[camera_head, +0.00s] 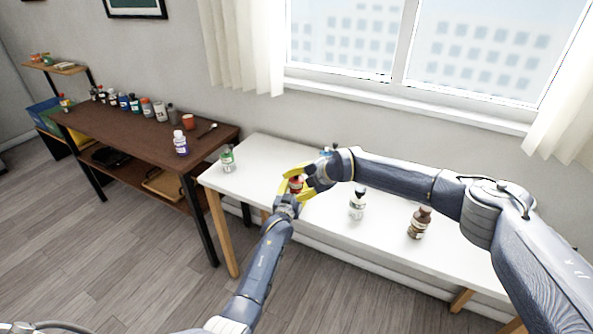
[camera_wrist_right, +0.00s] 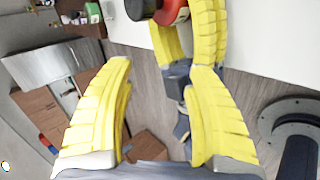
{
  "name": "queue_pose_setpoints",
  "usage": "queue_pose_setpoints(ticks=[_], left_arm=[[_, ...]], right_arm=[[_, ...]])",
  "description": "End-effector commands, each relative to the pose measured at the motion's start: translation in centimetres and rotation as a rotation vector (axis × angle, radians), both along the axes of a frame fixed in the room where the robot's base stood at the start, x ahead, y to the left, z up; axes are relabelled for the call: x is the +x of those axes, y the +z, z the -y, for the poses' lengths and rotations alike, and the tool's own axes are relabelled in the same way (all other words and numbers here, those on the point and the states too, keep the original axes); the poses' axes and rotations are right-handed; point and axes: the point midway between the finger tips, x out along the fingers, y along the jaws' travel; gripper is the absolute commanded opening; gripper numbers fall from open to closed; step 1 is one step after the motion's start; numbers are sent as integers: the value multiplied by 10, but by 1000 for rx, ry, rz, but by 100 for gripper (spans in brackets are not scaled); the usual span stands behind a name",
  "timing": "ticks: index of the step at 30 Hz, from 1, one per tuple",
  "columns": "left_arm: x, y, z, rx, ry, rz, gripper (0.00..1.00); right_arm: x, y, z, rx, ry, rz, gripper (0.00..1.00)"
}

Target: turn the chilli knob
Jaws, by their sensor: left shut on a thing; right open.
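A small red bottle (camera_head: 296,184), which I take to be the chilli, is between my two grippers over the white table, mostly hidden by yellow fingers in the head view. In the right wrist view the red bottle (camera_wrist_right: 173,11) shows at the top with a dark round knob (camera_wrist_right: 141,8) at its left end. My left gripper (camera_head: 288,188) is shut on the red bottle. My right gripper (camera_head: 305,181) is open close by; in its wrist view its fingers (camera_wrist_right: 160,78) are spread, with the knob beyond the fingertips and apart from them.
On the white table (camera_head: 320,222) stand a green-labelled clear jar (camera_head: 227,158), a clear dark-capped bottle (camera_head: 357,204) and a brown bottle (camera_head: 419,223). A brown table (camera_head: 125,140) at left holds several bottles, an orange cup (camera_head: 188,121) and a spoon (camera_head: 208,130).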

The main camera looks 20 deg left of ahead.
Motion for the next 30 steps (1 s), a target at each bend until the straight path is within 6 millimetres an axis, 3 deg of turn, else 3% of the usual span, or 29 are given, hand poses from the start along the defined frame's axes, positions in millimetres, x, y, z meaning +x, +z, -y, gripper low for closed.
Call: queue_pose_setpoints(ticks=[8,18,30], left_arm=[[0,0,0,0,0,0,15],[0,0,0,0,0,0,15],[0,0,0,0,0,0,15]], right_arm=[[2,11,17,223,-243,-340,56],[21,28,46,486,-557,-743,56],[42,38,73,672,-794,-1035,56]])
